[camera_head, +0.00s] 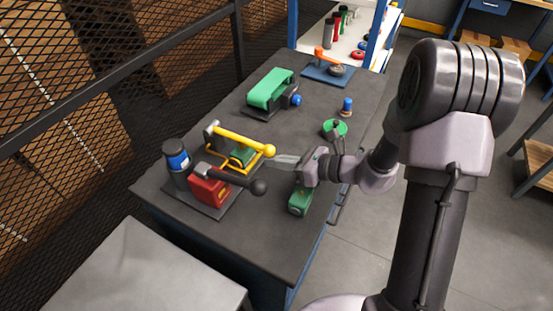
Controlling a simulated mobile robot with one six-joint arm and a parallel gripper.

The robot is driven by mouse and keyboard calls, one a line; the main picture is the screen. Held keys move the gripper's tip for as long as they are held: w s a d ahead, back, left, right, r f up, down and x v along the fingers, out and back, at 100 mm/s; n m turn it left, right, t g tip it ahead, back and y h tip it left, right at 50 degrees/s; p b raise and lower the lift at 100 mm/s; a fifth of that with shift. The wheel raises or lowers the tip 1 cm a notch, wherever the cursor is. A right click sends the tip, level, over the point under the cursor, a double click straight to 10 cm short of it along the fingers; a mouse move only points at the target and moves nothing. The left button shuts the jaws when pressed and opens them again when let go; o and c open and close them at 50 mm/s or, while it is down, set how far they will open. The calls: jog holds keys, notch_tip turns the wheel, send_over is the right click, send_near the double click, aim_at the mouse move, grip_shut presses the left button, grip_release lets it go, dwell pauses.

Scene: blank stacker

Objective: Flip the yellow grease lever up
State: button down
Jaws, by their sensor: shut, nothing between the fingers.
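The yellow lever (240,139) is a thin bar on a small station on the dark workbench. It runs low and slanting from a grey post (212,131) at the left to a rounded yellow end (268,151) at the right. A green block (241,156) sits just below it. My gripper (274,159) comes in from the right with its pale fingers shut and empty. The fingertips are right beside the lever's yellow end; whether they touch it I cannot tell.
A red block (208,189) with a black-knobbed lever (257,187) and a dark blue-banded canister (175,160) stand in front. A green conveyor unit (270,88) stands behind. A green tool (299,200) lies by my wrist. The workbench's front (265,238) is clear.

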jog(key=r+h+p, duration=0.1)
jog(key=r+p, duration=0.2)
jog(key=p, duration=0.2)
jog(key=r+g+h+p, duration=0.1)
jog(key=r+p, duration=0.3)
jog(key=p, duration=0.2)
jog(key=r+g+h+p, duration=0.1)
jog(key=r+p, duration=0.2)
jog(key=p, duration=0.2)
jog(key=shift+w+a+r+h+p, duration=0.15)
jog(key=shift+w+a+h+p, duration=0.1)
jog(key=shift+a+h+p, duration=0.1)
jog(key=w+a+r+g+h+p, duration=0.1)
jog(key=w+a+r+p, duration=0.3)
jog(key=p, duration=1)
jog(key=w+a+r+g+h+p, duration=0.1)
jog(key=w+a+r+h+p, duration=0.2)
jog(key=a+r+p, duration=0.6)
jog(key=shift+w+a+r+g+p, duration=0.35)
jog(key=shift+w+p, duration=0.75)
jog(key=shift+p, duration=1.85)
jog(key=d+b+v, duration=0.1)
jog(key=v, duration=1.5)
jog(key=shift+s+d+b, duration=0.3)
jog(key=shift+s, duration=0.1)
